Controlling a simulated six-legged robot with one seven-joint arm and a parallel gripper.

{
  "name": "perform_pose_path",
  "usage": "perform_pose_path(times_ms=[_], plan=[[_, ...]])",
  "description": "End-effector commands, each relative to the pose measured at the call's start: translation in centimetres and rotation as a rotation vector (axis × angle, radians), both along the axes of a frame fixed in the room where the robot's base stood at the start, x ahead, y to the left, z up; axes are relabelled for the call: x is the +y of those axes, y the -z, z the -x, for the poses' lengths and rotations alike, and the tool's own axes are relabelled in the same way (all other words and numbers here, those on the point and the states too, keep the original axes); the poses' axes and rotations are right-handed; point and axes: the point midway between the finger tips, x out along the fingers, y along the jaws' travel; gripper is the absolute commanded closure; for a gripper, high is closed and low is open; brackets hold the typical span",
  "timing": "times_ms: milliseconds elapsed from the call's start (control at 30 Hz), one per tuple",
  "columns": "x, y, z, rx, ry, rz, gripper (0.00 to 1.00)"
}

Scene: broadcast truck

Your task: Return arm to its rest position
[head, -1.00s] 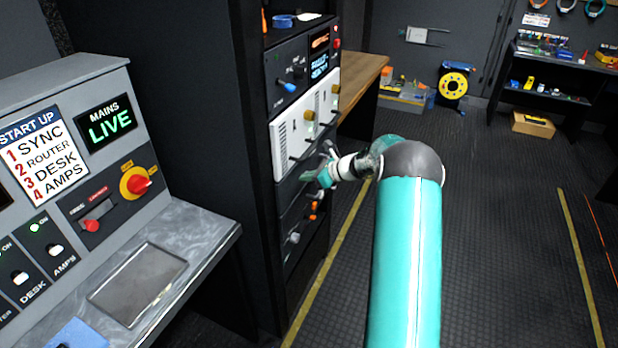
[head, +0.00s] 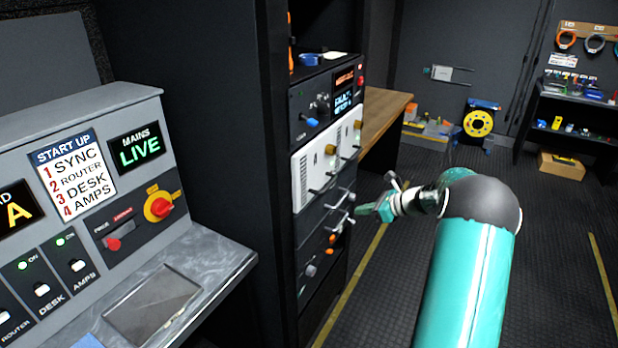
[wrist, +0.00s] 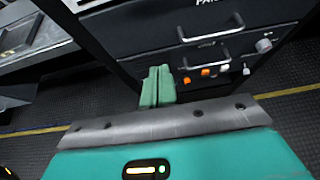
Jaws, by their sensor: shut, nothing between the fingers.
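My gripper (head: 367,211) is at the end of my teal arm, in front of the equipment rack (head: 318,225) in the head view. In the wrist view its two green fingers (wrist: 158,86) are together with nothing between them. The fingers point toward the lower rack panels, which carry metal handles and orange and grey knobs. A gap between fingertips and rack is hard to judge in the head view. The arm is stretched out forward from my body.
A control desk (head: 215,258) with a start-up sign and a "MAINS LIVE" display stands at left. A wooden bench (head: 385,112), yellow cable reel (head: 478,123), cardboard box (head: 561,165) and shelf (head: 580,100) are at the back. The floor (head: 560,235) on the right is clear.

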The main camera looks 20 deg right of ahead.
Motion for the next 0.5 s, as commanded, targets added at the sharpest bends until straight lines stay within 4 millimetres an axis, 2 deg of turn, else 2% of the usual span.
perform_pose_path(times_ms=[167, 267, 367, 500], plan=[[0.4, -0.4, 0.1, -0.002, -0.015, 0.016, 1.00], [2.3, -1.8, 0.4, -0.011, -0.074, 0.076, 1.00], [5.7, -4.2, 1.1, -0.029, -0.186, 0.190, 1.00], [11.2, -7.6, 3.3, -0.067, -0.382, 0.388, 1.00]])
